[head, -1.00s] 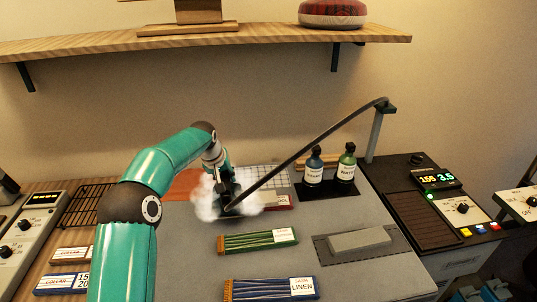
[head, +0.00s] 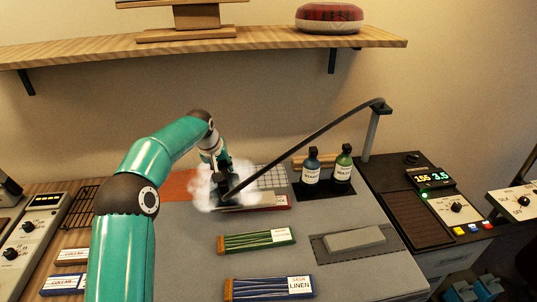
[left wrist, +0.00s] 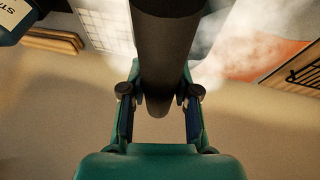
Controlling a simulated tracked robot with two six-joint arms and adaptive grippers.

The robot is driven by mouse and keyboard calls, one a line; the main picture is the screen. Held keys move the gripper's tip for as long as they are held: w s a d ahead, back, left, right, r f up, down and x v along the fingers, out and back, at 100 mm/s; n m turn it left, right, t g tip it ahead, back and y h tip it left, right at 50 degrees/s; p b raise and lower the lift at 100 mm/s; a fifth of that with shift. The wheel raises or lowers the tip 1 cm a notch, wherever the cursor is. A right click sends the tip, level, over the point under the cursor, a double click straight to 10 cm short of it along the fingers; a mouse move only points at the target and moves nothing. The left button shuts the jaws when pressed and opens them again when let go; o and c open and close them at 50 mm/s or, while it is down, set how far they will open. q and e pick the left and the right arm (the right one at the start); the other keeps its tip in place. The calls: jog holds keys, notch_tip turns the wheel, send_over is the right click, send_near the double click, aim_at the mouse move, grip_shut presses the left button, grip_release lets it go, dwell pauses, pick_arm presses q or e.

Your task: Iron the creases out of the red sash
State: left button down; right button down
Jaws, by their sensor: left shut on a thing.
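The red sash (head: 274,203) lies flat at the back of the grey ironing board (head: 205,270), its left part hidden by white steam and the iron. My left gripper (head: 219,172) is over that left part, shut on the dark handle of the steam iron (head: 225,189). In the left wrist view, the thick dark handle (left wrist: 165,55) stands between the two fingers (left wrist: 159,112). The soleplate is hidden in the steam, so I cannot tell whether it touches the sash. My right gripper is not in view.
A black hose (head: 310,142) runs from the iron to a post (head: 372,130) at right. A green sash (head: 257,241) and blue sash (head: 268,288) lie nearer. Two bottles (head: 312,167) (head: 343,165) stand behind a grey block (head: 354,240). A wooden shelf (head: 270,38) hangs above.

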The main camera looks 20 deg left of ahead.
pick_arm(q)
jog(key=shift+r+p, duration=0.75)
jog(key=shift+r, duration=0.95)
jog(key=shift+f, duration=0.1)
